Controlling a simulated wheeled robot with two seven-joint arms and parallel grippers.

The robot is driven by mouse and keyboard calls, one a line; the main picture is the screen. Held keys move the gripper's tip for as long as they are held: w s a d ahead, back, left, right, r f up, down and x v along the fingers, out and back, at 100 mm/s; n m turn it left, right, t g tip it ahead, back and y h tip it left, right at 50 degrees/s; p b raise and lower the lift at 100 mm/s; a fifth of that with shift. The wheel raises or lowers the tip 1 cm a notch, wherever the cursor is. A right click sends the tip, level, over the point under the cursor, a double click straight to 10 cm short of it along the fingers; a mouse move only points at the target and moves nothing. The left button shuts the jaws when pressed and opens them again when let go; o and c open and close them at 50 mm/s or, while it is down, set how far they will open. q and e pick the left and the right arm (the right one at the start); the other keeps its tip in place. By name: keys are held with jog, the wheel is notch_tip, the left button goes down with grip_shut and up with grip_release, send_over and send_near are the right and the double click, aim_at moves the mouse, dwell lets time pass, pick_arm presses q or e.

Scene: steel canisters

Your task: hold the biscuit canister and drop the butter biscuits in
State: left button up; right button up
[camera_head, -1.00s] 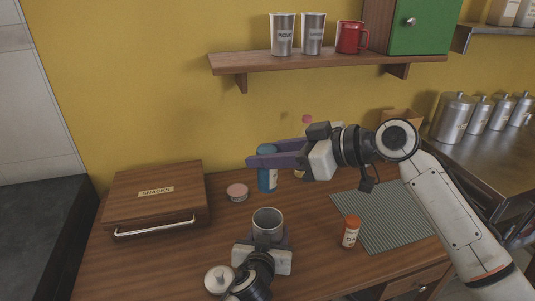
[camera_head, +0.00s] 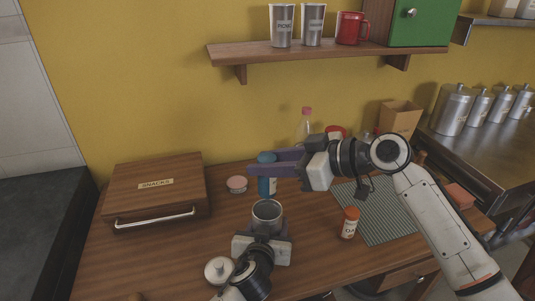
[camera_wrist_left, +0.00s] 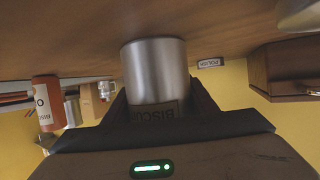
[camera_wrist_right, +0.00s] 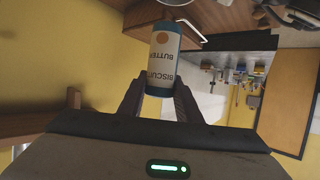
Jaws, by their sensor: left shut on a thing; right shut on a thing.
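The biscuit canister (camera_head: 267,216) is an open steel cylinder standing upright near the front of the table. My left gripper (camera_head: 264,232) is shut around it; the left wrist view shows the steel wall (camera_wrist_left: 155,70) and part of a label between the fingers. The butter biscuits are a blue container (camera_head: 267,187) with a cream label, readable in the right wrist view (camera_wrist_right: 163,50). My right gripper (camera_head: 262,163) is shut on its upper part. The container looks upright and is behind and above the canister, apart from it. The canister's inside looks empty.
A steel lid (camera_head: 219,270) lies left of my left gripper. An orange-capped jar (camera_head: 350,223) stands right of the canister, near a striped mat (camera_head: 375,230). A small pink tin (camera_head: 237,184) and the wooden snacks box (camera_head: 157,195) are at left. A shelf (camera_head: 320,49) hangs above.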

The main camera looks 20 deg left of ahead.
aim_at(268, 192)
jog(key=shift+f, duration=4.1)
jog(key=o, duration=1.2)
jog(key=v, duration=1.2)
pick_arm(q)
jog(key=o, duration=1.2)
